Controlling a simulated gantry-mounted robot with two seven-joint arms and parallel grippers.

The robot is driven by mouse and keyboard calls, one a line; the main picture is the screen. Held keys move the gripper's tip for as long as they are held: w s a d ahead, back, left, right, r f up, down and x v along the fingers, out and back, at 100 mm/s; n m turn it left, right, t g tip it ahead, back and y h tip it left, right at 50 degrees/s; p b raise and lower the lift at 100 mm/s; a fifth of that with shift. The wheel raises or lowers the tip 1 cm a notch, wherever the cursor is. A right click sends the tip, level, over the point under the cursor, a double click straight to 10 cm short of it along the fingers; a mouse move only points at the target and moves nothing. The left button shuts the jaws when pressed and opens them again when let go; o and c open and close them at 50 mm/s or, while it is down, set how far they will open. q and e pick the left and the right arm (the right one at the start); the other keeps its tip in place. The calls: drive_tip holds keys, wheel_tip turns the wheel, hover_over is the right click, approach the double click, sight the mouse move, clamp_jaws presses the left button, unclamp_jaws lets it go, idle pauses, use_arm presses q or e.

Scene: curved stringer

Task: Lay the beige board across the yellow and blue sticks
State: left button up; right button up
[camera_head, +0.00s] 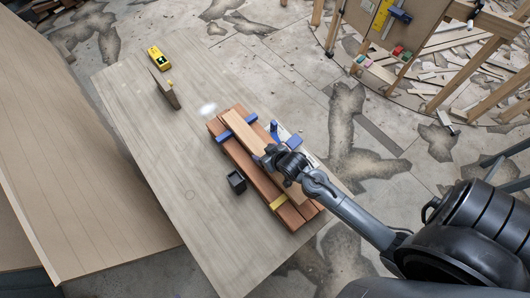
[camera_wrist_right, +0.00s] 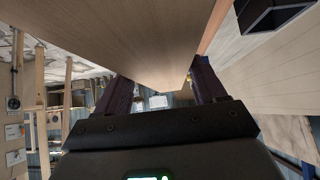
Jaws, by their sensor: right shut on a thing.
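The beige board (camera_head: 243,132) lies lengthwise over the stack of red-brown boards (camera_head: 240,158) in the head view. The blue stick (camera_head: 222,138) shows on both sides of its far part. The yellow stick (camera_head: 278,202) shows near the board's near end. I cannot tell whether the board touches the sticks or is just above them. My right gripper (camera_head: 287,162) is shut on the beige board towards its near half. In the right wrist view the board (camera_wrist_right: 130,40) runs between the two dark fingers (camera_wrist_right: 160,90). My left gripper is not in view.
A small black open box (camera_head: 236,181) stands left of the stack on the large grey-brown table (camera_head: 150,140). A yellow device (camera_head: 157,56) and an upright brown piece (camera_head: 165,92) are at the far end. A blue tool (camera_head: 275,131) lies beside the stack.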

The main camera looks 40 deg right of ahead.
drive_tip(key=shift+w+f, duration=0.1)
drive_tip(key=shift+f, duration=0.45)
idle(0.4)
drive_tip(key=o, duration=1.5)
drive_tip(key=shift+c, duration=0.2)
drive_tip(key=shift+o, duration=0.5)
drive_tip(key=shift+f, duration=0.1)
